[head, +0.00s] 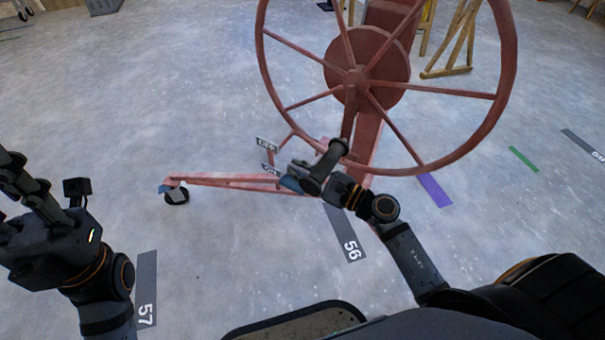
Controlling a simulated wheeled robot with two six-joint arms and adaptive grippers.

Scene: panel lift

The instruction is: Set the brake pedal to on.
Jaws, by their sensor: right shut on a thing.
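The red panel lift (370,120) stands ahead, with a large spoked wheel (440,90) whose black crank handle (326,165) points toward me. Low beside its mast are two small lettered plates, an upper one (267,144) and a lower one (269,169); their letters are too small to read surely. My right gripper (291,182) is low beside the lower plate, partly behind the crank handle. It is shut, apparently on the brake pedal, which is mostly hidden by the gripper and handle. My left gripper (22,190) is empty, open and far from the lift, at the left edge.
A red leg of the lift (230,181) runs left along the floor to a caster (177,195). Floor marks 56 (346,238) and 57 (146,285) lie nearer me. A wooden stand (455,45) is behind the wheel. The floor at left is clear.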

